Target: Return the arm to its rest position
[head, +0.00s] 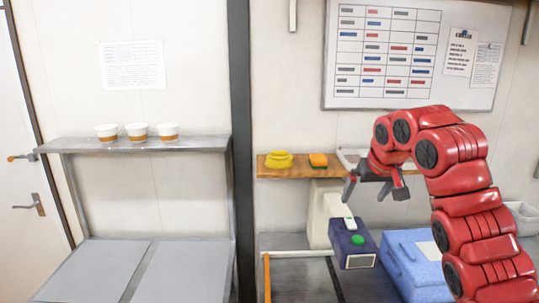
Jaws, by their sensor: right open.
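My right arm comes in from the lower right, red and bent over at the top. Its dark right gripper (375,191) points down with the fingers apart and nothing between them. It hangs in front of the wooden shelf (300,172), above a dark navy box (356,262) with a green round spot on top. A clear gap shows between the fingertips and the box. My left gripper is not in view.
A light blue box (407,285) stands below the arm. Three white cups (137,131) stand on the grey shelf (200,143) at left. The grey surface below (180,272) is clear.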

